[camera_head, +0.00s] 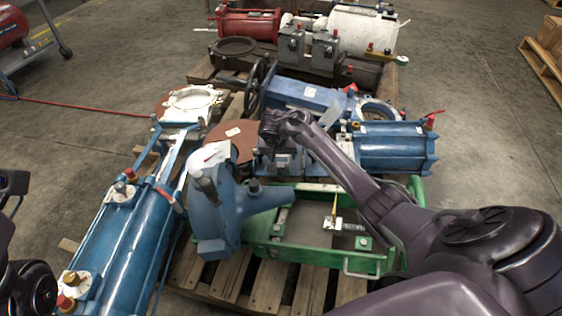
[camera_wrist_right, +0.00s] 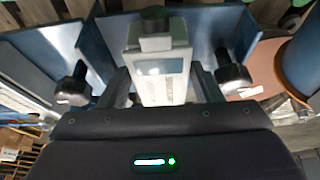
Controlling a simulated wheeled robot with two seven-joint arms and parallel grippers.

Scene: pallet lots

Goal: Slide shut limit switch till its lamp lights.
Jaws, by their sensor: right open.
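A small grey box (camera_head: 283,161), which looks like the limit switch, sits on blue metal in the middle of the pallet. In the right wrist view the pale grey box (camera_wrist_right: 163,80) has a dark label and a darker block on top. My right gripper (camera_head: 281,143) is over it in the head view. In the wrist view its two open fingers (camera_wrist_right: 162,88) stand on either side of the box; contact cannot be told. I make out no lit lamp on the box. Dark parts of my left arm show at the left edge, but no left jaws are clear.
Two dark bolts (camera_wrist_right: 76,86) and (camera_wrist_right: 231,76) flank the box on the blue bracket. A green frame (camera_head: 310,256), blue cylinders (camera_head: 395,148) and a handwheel (camera_head: 258,86) crowd the wooden pallet (camera_head: 212,278). Bare floor (camera_head: 110,130) lies behind left.

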